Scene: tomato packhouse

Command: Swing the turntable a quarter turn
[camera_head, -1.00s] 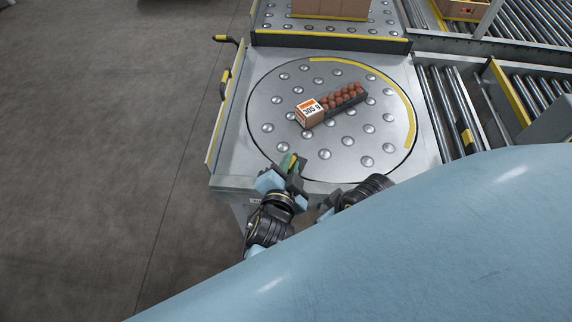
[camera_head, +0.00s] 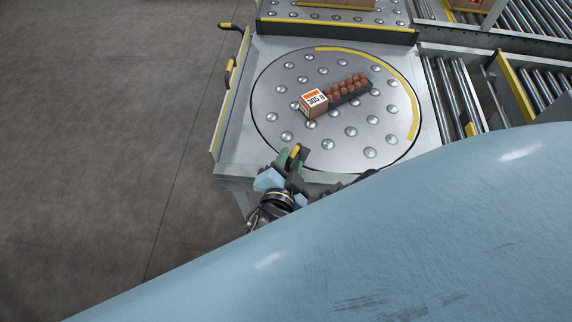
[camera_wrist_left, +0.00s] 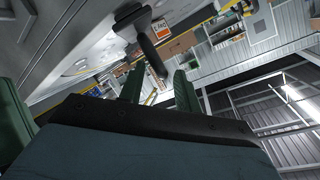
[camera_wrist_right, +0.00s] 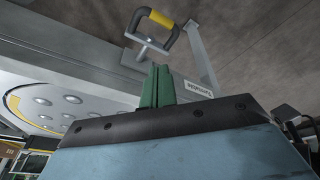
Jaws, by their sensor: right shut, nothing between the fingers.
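The round steel turntable (camera_head: 300,135) with ball studs is set in a square frame; a yellow arc marks its far right rim. A carton of red tomatoes (camera_head: 337,95) with an orange-and-white label lies on it. My left gripper (camera_head: 294,155) is at the near left edge, beside a yellow-and-black piece. In the left wrist view its green fingers (camera_wrist_left: 156,88) are apart, with a dark handle bar (camera_wrist_left: 150,48) between or just beyond them. My right gripper (camera_wrist_right: 157,85) is shut and empty; a yellow-banded handle (camera_wrist_right: 158,18) stands beyond its fingertips. In the head view my blue body hides most of that arm.
A yellow-edged rail (camera_head: 220,105) with black handles runs along the left side. A yellow-striped barrier (camera_head: 340,27) stands at the back. Roller conveyors (camera_head: 455,95) adjoin on the right. The floor (camera_head: 90,130) at left is clear.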

